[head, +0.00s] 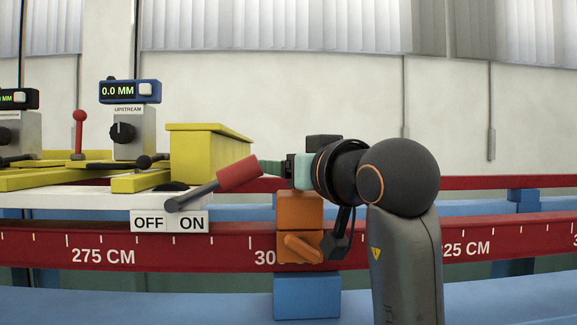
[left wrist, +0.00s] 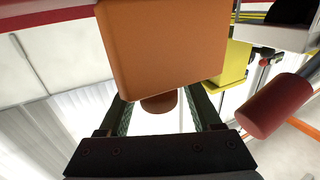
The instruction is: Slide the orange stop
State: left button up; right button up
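The orange stop (head: 300,211) sits on the red scale rail, just right of the 300 mark, with an orange lever (head: 303,247) on its front. In the left wrist view its block (left wrist: 165,45) fills the top centre, with a round orange knob (left wrist: 160,103) beside it. My left gripper (head: 285,169) is at the top of the stop. The left wrist view shows its two fingers (left wrist: 163,112) apart, one on each side of the knob, with pale gaps between. In the head view the gripper hides the knob. My right gripper is in neither view.
A red-handled switch lever (head: 238,174) stands over the OFF/ON plate (head: 170,222), just left of the gripper. A yellow block (head: 210,155) and the UPSTREAM dial box (head: 134,133) stand behind at left. The red rail (head: 515,235) is clear to the right of my arm.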

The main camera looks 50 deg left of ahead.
pick_arm(q)
jog(key=shift+s+d+f, duration=0.1)
jog(key=shift+d, duration=0.45)
jog(key=b+v, duration=0.2)
jog(key=v, duration=0.9)
jog(key=shift+s+d+b, duration=0.1)
jog(key=shift+d+b, duration=0.1)
jog(key=shift+b, duration=0.2)
